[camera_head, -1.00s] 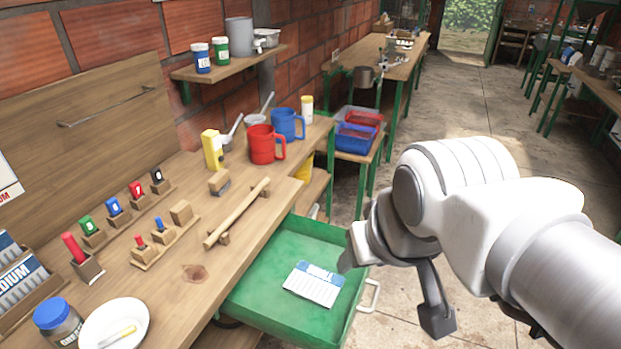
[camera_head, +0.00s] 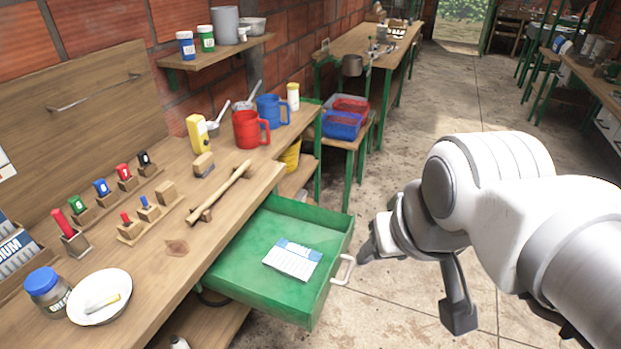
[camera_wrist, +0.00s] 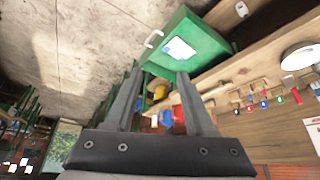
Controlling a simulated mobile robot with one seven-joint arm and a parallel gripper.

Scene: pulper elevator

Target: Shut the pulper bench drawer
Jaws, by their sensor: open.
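The green bench drawer (camera_head: 262,258) is pulled out from under the wooden bench top (camera_head: 150,255), and a white and blue card (camera_head: 292,260) lies flat in it. Its pale handle (camera_head: 344,269) is on the drawer's right-hand front. My gripper (camera_head: 372,245) is just right of the handle in the head view, apart from it as far as I can tell. In the wrist view my gripper's two fingers (camera_wrist: 158,85) are spread and empty. Beyond the fingertips the drawer (camera_wrist: 205,42) and its handle (camera_wrist: 153,39) show.
On the bench stand a red mug (camera_head: 247,130), a blue mug (camera_head: 271,110), a white plate (camera_head: 98,312) and several small stamps in wooden holders. A side table holds a blue bin (camera_head: 341,125). The concrete floor to the right is mostly clear.

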